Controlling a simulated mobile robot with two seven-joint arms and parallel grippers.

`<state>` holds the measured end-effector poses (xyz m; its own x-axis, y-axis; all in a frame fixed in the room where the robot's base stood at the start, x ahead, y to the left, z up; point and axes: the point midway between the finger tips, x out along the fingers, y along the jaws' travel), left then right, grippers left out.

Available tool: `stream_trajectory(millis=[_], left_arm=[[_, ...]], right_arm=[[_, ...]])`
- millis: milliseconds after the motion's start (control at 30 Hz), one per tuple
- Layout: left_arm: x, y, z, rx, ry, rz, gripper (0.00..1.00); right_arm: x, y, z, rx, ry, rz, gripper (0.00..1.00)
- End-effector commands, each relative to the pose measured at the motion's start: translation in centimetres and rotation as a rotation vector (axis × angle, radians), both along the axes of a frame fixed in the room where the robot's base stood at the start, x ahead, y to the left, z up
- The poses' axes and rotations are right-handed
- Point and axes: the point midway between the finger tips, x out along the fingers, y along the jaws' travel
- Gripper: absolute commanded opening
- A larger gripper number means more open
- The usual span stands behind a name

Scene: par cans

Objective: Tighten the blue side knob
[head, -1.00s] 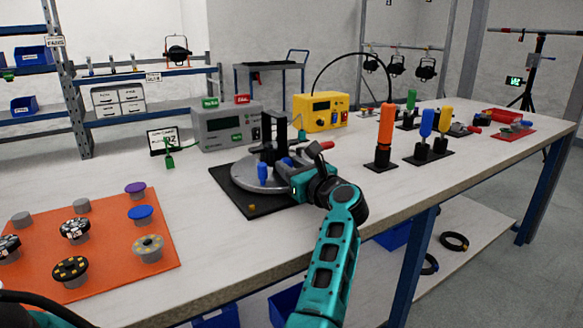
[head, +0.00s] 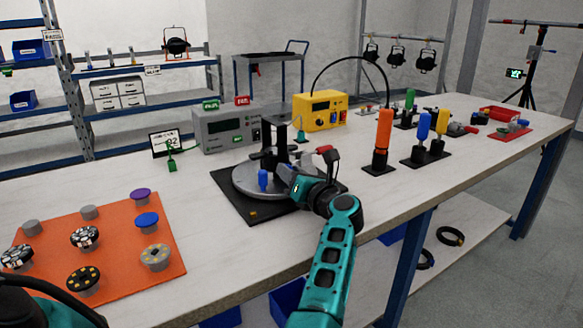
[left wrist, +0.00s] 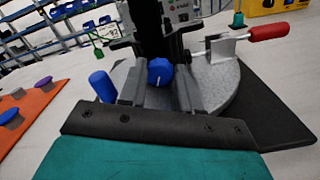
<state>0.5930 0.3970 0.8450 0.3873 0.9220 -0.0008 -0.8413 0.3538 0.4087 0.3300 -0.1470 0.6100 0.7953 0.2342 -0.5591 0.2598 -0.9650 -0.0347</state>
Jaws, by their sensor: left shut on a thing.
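The blue side knob (left wrist: 160,72) is a small round knob with a thin pale mark, low on the black upright (head: 281,146) of the fixture. My left gripper (left wrist: 159,82) has one dark finger on each side of this knob and is shut on it. In the head view my left gripper (head: 288,178) reaches the upright from the right, and the knob is hidden there. An upright blue peg (head: 263,180) stands left of the gripper and also shows in the left wrist view (left wrist: 102,87). My right gripper is out of view.
The round grey plate (head: 241,180) sits on a black mat (head: 247,210). A red-tipped lever (left wrist: 268,31) juts right of the gripper. A grey meter (head: 225,128), yellow box (head: 319,110) and small display (head: 164,142) stand behind. An orange board (head: 110,275) with knobs lies left.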

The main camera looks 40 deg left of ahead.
Motion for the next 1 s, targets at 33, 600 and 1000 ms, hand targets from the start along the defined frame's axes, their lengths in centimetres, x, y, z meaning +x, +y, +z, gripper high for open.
stream_trajectory(millis=[33, 600, 1000], left_arm=[[-0.01, -0.02, -0.07, 0.0, 0.0, 0.0, 0.02], [-0.01, -0.01, -0.05, -0.002, -0.004, 0.0, 0.59], [0.01, -0.24, -0.1, -0.002, -0.004, 0.0, 0.59]], right_arm=[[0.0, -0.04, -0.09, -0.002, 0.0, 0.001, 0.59], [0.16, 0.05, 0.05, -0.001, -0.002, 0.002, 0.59], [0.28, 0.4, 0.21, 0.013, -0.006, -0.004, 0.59]])
